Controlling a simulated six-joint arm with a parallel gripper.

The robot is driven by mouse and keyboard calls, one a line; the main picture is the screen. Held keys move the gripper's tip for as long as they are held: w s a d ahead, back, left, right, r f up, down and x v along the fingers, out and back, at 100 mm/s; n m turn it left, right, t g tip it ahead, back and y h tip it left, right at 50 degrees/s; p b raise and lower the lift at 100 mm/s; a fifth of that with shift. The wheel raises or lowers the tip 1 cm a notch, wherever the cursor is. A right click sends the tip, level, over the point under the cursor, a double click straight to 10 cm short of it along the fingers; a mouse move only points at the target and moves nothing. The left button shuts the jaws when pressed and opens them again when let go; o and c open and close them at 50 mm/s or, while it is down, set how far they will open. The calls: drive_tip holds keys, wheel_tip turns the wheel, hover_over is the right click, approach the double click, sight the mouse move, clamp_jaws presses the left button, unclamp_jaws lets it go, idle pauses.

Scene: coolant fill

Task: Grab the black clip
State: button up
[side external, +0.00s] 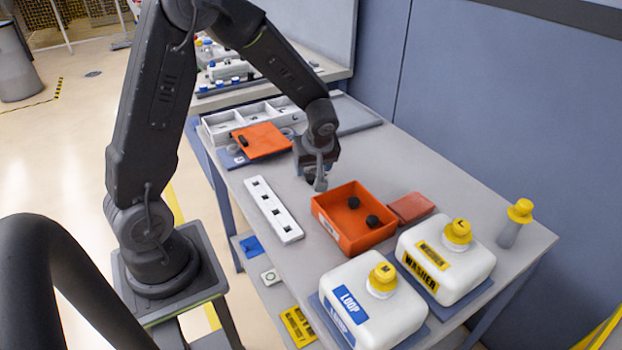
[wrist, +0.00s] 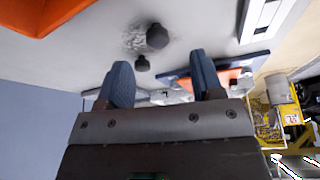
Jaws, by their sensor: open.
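My gripper (side external: 319,184) hangs over the grey table, just behind the orange bin (side external: 335,231). In the wrist view my gripper (wrist: 162,82) has its two blue-grey fingers spread, with nothing held between them. Beyond the fingertips, a small black piece (wrist: 142,63) and a larger dark knob-like piece (wrist: 157,37) show against the table. I cannot tell which of them is the black clip. Two black pieces (side external: 353,202) (side external: 373,221) lie inside the orange bin. Another small black piece (side external: 243,141) sits on the orange plate (side external: 268,141).
A white slotted strip (side external: 273,209) lies left of the bin. White jugs (side external: 357,303) (side external: 448,263) with yellow caps stand at the front. A red-orange lid (side external: 411,208) is beside the bin. A white compartment tray (side external: 235,122) is at the back. Bare table lies between strip and bin.

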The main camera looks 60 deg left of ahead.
sight(311, 176)
drive_tip(key=shift+w+x, duration=0.1)
drive_tip(key=shift+x, duration=1.45)
drive_tip(key=shift+w+x, duration=0.15)
drive_tip(key=shift+x, duration=1.4)
drive_tip(key=shift+a+r, duration=0.15)
drive_tip(key=shift+a, duration=0.05)
drive_tip(key=c, duration=1)
drive_tip(key=shift+r, duration=0.1)
